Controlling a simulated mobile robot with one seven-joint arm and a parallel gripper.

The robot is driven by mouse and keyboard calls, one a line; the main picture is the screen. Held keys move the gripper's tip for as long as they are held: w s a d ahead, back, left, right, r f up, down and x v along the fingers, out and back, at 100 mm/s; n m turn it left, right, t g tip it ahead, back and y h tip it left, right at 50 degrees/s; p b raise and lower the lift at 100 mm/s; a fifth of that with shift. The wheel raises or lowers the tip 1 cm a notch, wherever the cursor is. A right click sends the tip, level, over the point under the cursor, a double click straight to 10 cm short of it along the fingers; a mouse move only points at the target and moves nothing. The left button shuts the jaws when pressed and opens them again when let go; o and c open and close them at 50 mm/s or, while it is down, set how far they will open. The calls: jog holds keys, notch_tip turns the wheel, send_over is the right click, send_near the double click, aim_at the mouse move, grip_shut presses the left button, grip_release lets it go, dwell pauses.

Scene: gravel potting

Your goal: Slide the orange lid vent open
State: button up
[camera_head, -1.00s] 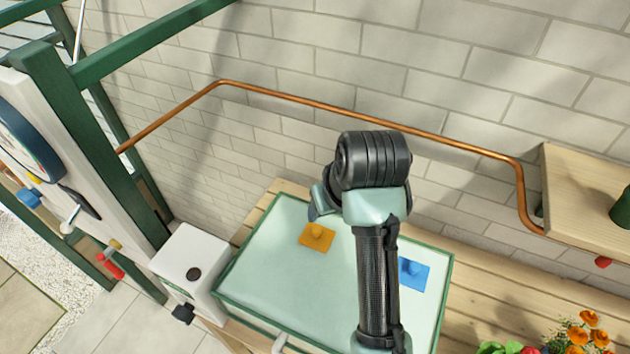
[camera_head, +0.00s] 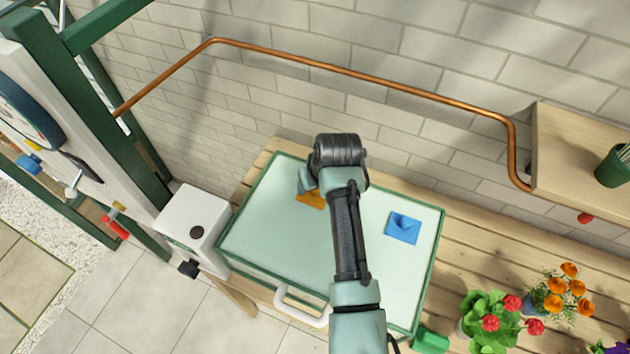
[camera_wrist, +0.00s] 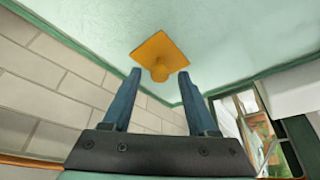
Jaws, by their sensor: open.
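The orange lid vent (camera_head: 311,199) is a square plate with a round knob on the pale green lid (camera_head: 270,235) of a green-framed box. In the head view my arm partly covers it. In the wrist view the orange vent (camera_wrist: 158,55) lies just beyond my gripper (camera_wrist: 160,85), its knob facing the gap between the fingers. My gripper is open, with two blue fingers apart and nothing between them. I cannot tell whether either finger touches the knob. A blue vent (camera_head: 403,228) sits on the same lid, to the right of my arm.
A white box (camera_head: 193,222) stands left of the lidded box. A white handle (camera_head: 300,308) is on the lidded box's front. A copper pipe (camera_head: 360,75) runs along the brick wall behind. Potted flowers (camera_head: 560,295) stand at the right, and a wooden shelf (camera_head: 575,160) is above them.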

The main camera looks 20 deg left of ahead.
jog(key=shift+w+f, duration=0.1)
jog(key=shift+f, duration=0.1)
grip_shut()
jog(key=shift+a, duration=0.1)
dwell(1.3)
